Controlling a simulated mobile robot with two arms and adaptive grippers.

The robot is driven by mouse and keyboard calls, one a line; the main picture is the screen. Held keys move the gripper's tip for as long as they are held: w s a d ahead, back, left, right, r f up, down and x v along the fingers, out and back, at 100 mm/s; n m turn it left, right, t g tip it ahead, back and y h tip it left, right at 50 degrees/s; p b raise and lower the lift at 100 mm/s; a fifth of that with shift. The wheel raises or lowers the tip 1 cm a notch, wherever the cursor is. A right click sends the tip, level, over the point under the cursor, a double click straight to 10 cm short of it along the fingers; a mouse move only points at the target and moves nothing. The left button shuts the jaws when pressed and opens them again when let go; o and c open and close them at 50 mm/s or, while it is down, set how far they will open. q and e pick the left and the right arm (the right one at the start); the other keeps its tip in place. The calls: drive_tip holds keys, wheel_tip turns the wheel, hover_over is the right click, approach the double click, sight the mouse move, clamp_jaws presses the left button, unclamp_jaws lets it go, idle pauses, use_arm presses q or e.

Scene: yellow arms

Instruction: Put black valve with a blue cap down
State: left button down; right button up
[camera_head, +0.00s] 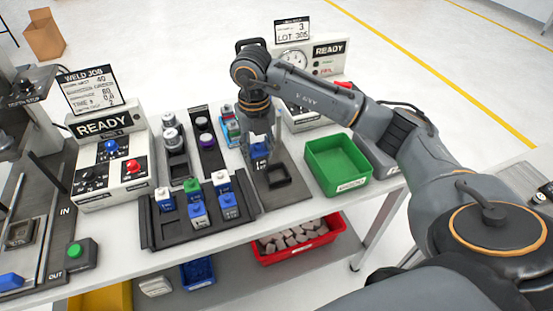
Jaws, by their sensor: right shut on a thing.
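My right gripper (259,138) points down over the grey fixture plate (294,192) in the middle of the table. It is shut on a small blue thing (260,160) with pale marks. Its upper part is hidden by the fingers, and I cannot make out a black valve body. The held thing is just behind the square black recess (278,175) in the plate; I cannot tell whether it touches the plate. My left gripper is not in view.
A black tray (152,234) with several blue, white- and green-topped blocks stands front left. A rack (213,161) with a purple-topped part is behind it. An empty green bin (336,162) stands right. READY boxes (122,185) and (299,124) stand left and behind. A red bin (286,254) is below.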

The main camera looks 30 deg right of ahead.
drive_tip(key=d+f+p, duration=0.1)
drive_tip(key=d+f, duration=0.2)
drive_tip(key=w+d+f+p, duration=0.1)
drive_tip(key=d+f, duration=0.1)
drive_tip(key=f, duration=0.1)
drive_tip(key=shift+w+d, duration=0.1)
drive_tip(key=shift+d, duration=0.3)
drive_tip(key=f, duration=0.3)
drive_tip(key=shift+d+f+p, duration=0.15)
drive_tip(key=shift+d+p, duration=0.1)
drive_tip(key=shift+p, duration=0.05)
drive_tip(key=shift+f, duration=0.2)
drive_tip(key=shift+f, duration=0.2)
drive_tip(key=o, duration=1.2)
drive_tip(key=shift+r, duration=0.1)
